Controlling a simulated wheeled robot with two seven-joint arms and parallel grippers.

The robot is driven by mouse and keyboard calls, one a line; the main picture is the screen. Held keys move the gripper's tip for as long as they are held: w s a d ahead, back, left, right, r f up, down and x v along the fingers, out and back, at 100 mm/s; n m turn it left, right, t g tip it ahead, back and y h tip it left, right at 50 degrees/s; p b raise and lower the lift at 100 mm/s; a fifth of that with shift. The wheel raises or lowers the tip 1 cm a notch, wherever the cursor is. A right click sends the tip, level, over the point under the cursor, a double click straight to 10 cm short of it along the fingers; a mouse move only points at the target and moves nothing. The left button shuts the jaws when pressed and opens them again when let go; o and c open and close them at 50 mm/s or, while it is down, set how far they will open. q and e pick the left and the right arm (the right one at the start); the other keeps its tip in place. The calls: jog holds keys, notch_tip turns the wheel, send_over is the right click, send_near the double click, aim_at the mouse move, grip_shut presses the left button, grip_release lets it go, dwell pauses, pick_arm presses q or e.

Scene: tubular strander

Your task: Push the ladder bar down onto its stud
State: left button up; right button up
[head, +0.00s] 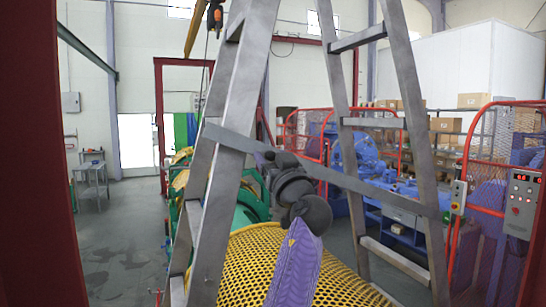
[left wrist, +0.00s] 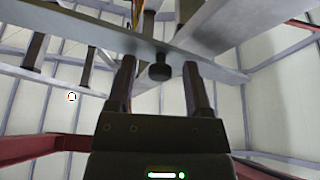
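The ladder bar (head: 350,181) is a flat grey metal strip. In the head view it slants across the ladder (head: 222,190), from upper left down to the right leg. My left gripper (head: 266,157) is close to the bar's left part. In the left wrist view the bar (left wrist: 62,25) crosses above, and the left gripper (left wrist: 160,68) has its two dark fingers apart, tips near the bar. A short dark stud-like piece with a round end (left wrist: 159,72) shows between the fingers; I cannot tell whether it is the bar's stud. No stud is clear in the head view. My right gripper is not in view.
A yellow mesh guard (head: 245,262) lies behind the ladder. A red-framed fence (head: 470,150) and a grey control box (head: 521,203) stand at the right. Blue machinery (head: 355,155) is behind the ladder.

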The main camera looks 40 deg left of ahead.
pick_arm(q)
grip_shut()
dwell(1.2)
